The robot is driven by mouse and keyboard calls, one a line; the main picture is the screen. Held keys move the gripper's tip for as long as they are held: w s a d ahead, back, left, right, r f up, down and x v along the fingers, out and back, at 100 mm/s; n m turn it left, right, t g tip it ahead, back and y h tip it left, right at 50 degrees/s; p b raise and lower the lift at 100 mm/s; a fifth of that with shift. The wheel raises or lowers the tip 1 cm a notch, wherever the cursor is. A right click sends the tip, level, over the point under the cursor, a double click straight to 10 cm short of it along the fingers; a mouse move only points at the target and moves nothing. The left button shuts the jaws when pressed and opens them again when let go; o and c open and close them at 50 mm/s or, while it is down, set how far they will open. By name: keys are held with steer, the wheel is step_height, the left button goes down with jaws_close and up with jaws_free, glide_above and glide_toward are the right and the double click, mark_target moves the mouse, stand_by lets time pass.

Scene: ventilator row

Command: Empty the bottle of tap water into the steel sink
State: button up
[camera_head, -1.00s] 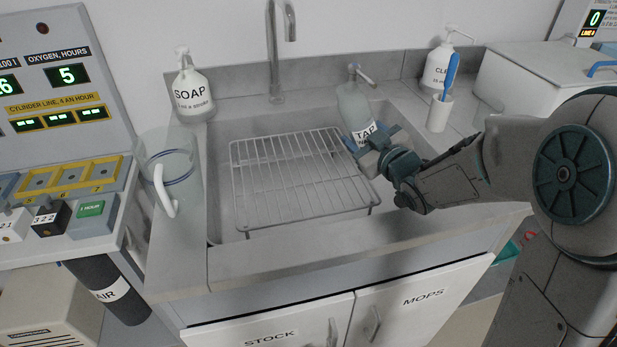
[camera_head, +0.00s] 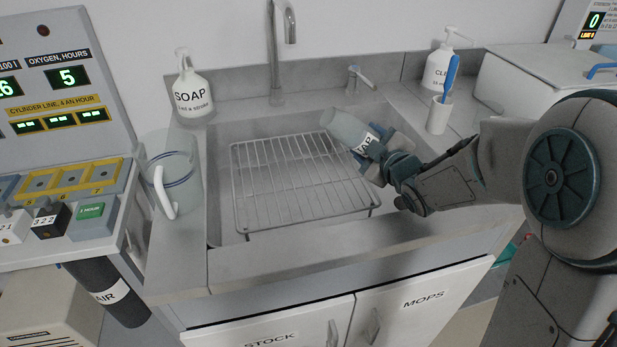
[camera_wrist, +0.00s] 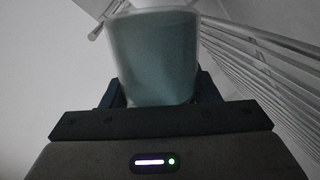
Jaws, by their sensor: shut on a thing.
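The tap water bottle (camera_head: 348,131) is pale and translucent with a white label, part of which my gripper hides. My gripper (camera_head: 377,150) is shut on it over the right part of the steel sink (camera_head: 222,215). The bottle is tilted well over, its free end pointing left and up in the head view, above the wire rack in the sink. In the wrist view the bottle (camera_wrist: 155,55) fills the space between the fingers. I cannot see any water running out.
A wire rack (camera_head: 290,180) stands in the sink under the tap (camera_head: 280,40). A clear jug (camera_head: 178,190) is on the left rim and a soap bottle (camera_head: 192,97) at the back left. A brush cup (camera_head: 439,114) and a pump bottle (camera_head: 437,68) stand at the right.

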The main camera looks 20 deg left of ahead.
steer(key=shift+w+d+n, duration=0.15)
steer(key=shift+d+n, duration=0.05)
steer(key=shift+n, duration=0.2)
steer(key=shift+w+d+f+n+h, duration=0.15)
steer(key=shift+d+f+n+h, duration=0.2)
steer(key=shift+f+n, duration=0.25)
stand_by(0.6)
steer(key=shift+w+d+r+n+h+p, duration=0.15)
steer(key=shift+r+n+h+p, duration=0.15)
steer(key=shift+n, duration=0.4)
stand_by(0.4)
steer(key=shift+s+a+r+n+t+p, duration=0.25)
steer(key=shift+a+n+t+p, duration=0.1)
steer(key=shift+n, duration=0.35)
stand_by(0.4)
steer(key=shift+f, duration=0.1)
steer(key=shift+f+b, duration=0.15)
steer(key=shift+b, duration=0.35)
steer(key=shift+a+f+n+h+b, duration=0.1)
steer(key=shift+f+n+h+b, duration=0.45)
steer(key=shift+b, duration=0.95)
stand_by(0.9)
steer(key=shift+r+n+b, duration=0.25)
steer(key=shift+n+b, duration=0.1)
steer(key=shift+b, duration=0.1)
stand_by(0.8)
